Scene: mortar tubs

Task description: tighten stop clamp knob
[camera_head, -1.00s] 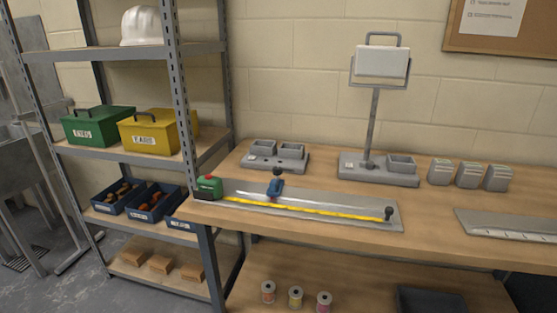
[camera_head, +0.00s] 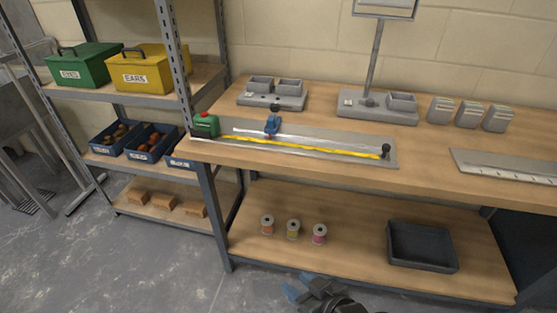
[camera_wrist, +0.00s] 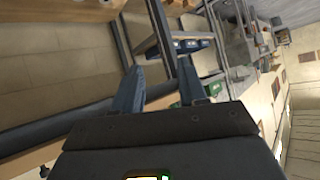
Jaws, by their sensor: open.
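The stop clamp (camera_head: 272,124) is a blue block with a dark knob (camera_head: 274,108) on top. It stands on the grey measuring board (camera_head: 340,137) on the workbench, astride or beside the yellow tape; I cannot tell which. A green tape case (camera_head: 206,124) sits at the board's left end and a dark post (camera_head: 385,150) at its right end. My gripper (camera_head: 305,287) is low in front of the bench, well below and apart from the clamp. In the wrist view my gripper (camera_wrist: 158,75) has two blue fingers spread apart with nothing between them.
The bench top (camera_head: 430,190) has a twin-cup block (camera_head: 273,95), a stand with a sign (camera_head: 378,105), several grey boxes (camera_head: 470,115) and a ruler plate (camera_head: 510,165). Spools (camera_head: 293,229) and a dark tray (camera_head: 422,247) are on the lower shelf. A shelf rack stands left.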

